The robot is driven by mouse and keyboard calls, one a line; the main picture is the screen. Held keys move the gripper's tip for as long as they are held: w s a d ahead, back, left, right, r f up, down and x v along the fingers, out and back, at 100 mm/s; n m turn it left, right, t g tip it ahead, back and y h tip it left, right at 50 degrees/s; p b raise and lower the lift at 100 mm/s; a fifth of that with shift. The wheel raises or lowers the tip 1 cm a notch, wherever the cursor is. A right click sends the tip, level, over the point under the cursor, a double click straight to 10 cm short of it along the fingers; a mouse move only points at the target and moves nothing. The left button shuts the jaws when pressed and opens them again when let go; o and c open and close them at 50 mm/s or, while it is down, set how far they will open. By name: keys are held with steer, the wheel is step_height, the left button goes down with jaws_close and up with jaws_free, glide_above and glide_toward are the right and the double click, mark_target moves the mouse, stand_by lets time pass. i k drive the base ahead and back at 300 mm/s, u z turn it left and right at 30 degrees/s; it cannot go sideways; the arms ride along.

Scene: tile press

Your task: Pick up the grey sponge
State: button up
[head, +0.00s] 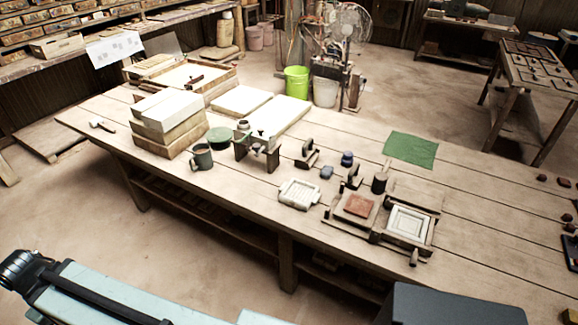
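Part of my pale blue arm crosses the lower left corner, well in front of the table and far from the block. My gripper cannot be made out in this view.
A green cloth (411,150) lies behind.

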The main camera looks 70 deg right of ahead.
mark_target(327, 172)
steer(key=i, duration=1.6)
steer(key=z, duration=2.85)
steer(key=i, duration=1)
